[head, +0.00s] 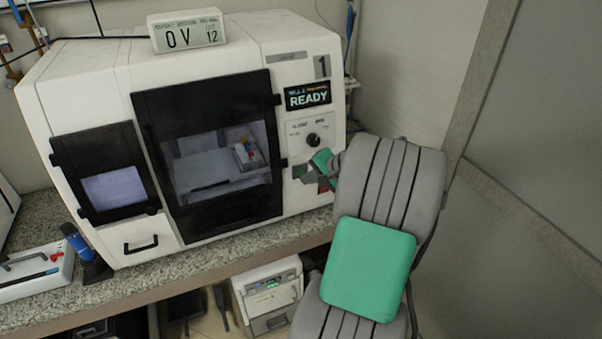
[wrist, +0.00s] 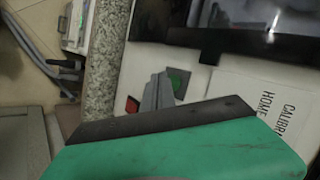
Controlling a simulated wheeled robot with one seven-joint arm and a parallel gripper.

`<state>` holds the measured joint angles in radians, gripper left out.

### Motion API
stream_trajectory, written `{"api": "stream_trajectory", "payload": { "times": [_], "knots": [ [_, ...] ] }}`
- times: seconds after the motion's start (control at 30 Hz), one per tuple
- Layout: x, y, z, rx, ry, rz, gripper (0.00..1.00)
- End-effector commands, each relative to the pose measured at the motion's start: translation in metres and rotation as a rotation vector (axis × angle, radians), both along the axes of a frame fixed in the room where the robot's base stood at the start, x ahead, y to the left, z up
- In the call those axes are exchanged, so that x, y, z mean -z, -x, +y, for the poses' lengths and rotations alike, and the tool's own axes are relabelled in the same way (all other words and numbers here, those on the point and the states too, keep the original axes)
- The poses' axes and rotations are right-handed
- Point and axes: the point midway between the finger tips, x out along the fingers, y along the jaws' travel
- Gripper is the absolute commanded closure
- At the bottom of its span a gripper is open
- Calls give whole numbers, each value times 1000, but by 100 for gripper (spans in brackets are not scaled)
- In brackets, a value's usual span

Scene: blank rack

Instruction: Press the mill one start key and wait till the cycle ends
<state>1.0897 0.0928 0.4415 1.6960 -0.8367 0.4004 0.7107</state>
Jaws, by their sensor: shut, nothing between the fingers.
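Mill one (head: 235,45) is a white machine marked 1, with a dark-framed window door (head: 222,165) that looks shut. Its display (head: 307,95) reads READY. The green start key (head: 299,171) is low on the right front panel, partly hidden by my gripper; it also shows in the wrist view (wrist: 179,82). A red key (wrist: 132,106) lies beside it. My gripper (head: 310,175) is shut and empty, its grey fingertips (wrist: 160,84) close in front of the panel beside the green key. I cannot tell whether they touch it.
A black knob (head: 313,140) sits above the keys. A small clock-like sign (head: 187,32) stands on the mill. The speckled counter (head: 200,259) holds a white device with a blue-handled tool (head: 77,243) at left. A white box unit (head: 267,295) is below the counter.

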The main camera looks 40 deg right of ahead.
Motion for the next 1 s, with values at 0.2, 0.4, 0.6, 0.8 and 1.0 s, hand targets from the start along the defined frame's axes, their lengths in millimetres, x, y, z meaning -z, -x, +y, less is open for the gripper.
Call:
{"api": "stream_trajectory", "payload": {
  "times": [0.2,0.4,0.6,0.8,1.0],
  "knots": [
    [0,-7,-2,0,0,0,100],
    [0,-7,-2,0,0,0,100],
    [0,-8,-2,0,0,0,100],
    [0,-10,-3,0,0,0,100],
    [0,-12,-3,-1,-1,0,100]
  ]
}}
